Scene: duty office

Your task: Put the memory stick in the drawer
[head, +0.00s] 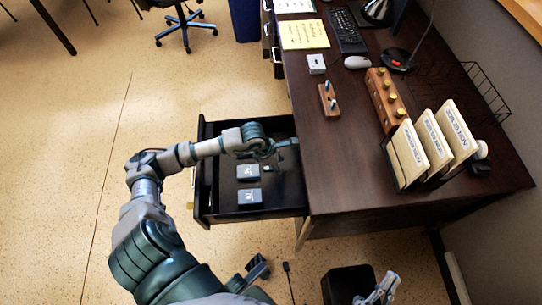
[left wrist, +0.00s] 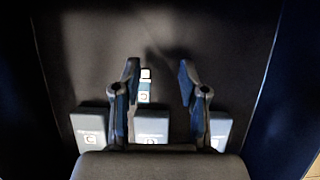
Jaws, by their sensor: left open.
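The desk drawer (head: 205,160) is pulled out on the left of the desk. My left gripper (head: 287,143) is over its inside, near the desk front. In the left wrist view the fingers of my left gripper (left wrist: 158,75) are apart. A small memory stick (left wrist: 145,88) with a white end shows between them, close to the left finger; it seems to lie in the drawer, and nothing grips it.
A black bin (head: 347,283) stands below.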

